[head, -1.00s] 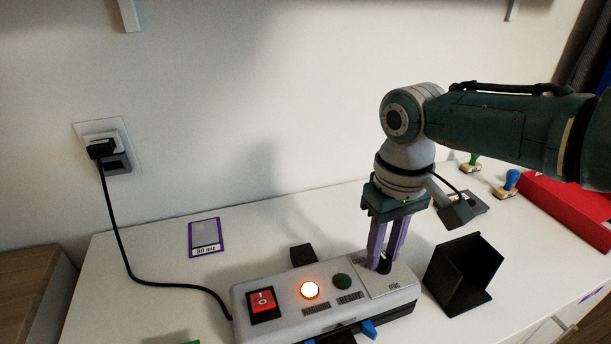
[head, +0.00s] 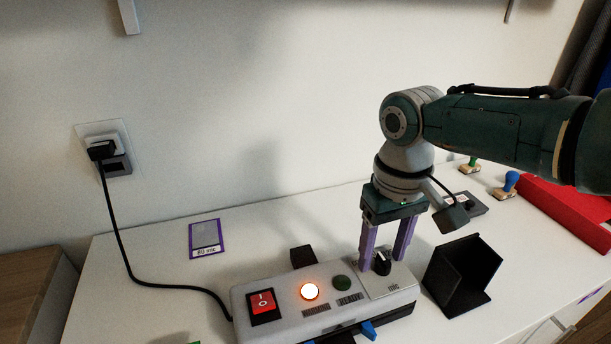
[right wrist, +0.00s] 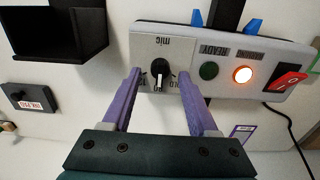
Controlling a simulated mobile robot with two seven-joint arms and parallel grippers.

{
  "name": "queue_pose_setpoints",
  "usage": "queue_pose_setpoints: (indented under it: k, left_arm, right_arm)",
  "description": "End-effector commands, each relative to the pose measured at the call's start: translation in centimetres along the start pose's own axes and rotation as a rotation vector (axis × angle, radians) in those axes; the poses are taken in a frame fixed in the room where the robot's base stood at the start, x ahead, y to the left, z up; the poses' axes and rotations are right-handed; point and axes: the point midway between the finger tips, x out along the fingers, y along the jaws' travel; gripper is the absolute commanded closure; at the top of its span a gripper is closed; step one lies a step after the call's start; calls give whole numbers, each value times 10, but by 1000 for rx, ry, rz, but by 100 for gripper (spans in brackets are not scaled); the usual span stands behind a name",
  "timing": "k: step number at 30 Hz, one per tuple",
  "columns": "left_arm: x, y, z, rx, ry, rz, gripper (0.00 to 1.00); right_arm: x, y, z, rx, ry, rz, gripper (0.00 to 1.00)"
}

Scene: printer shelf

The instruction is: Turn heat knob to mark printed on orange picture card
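The knob (head: 381,264) is black with a pale pointer line and sits on the right end of the grey laminator (head: 284,279). In the right wrist view the knob (right wrist: 158,76) has its pale line pointing toward the gripper base; the printed marks around it are partly hidden. My right gripper (head: 384,259) is open, pointing down, with one purple finger on each side of the knob and gaps between. A card (head: 205,236) with a purple border reads "80 mic" and lies behind the laminator. No orange card shows. My left gripper is not in view.
The laminator has a red switch (head: 263,301), a lit orange lamp (head: 309,291) and a dark green lamp (head: 342,283). A black open holder (head: 463,275) stands close on the right. Stamps and a red box (head: 567,207) are farther right. A cord runs to the wall socket.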

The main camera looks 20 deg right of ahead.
Motion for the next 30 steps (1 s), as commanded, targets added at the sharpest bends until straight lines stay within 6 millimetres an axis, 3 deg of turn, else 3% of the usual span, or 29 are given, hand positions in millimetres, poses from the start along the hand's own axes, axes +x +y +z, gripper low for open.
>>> queue_pose_setpoints:
  k: [8, 21, 30]
  left_arm:
    - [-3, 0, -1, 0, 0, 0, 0]
    - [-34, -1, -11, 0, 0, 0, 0]
    - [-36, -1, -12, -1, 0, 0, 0]
  right_arm:
    - [-4, 0, 0, 0, 0, 1, 40]
    - [-83, 1, -1, 0, 3, 1, 40]
    - [-100, 0, 0, 0, -1, 0, 40]
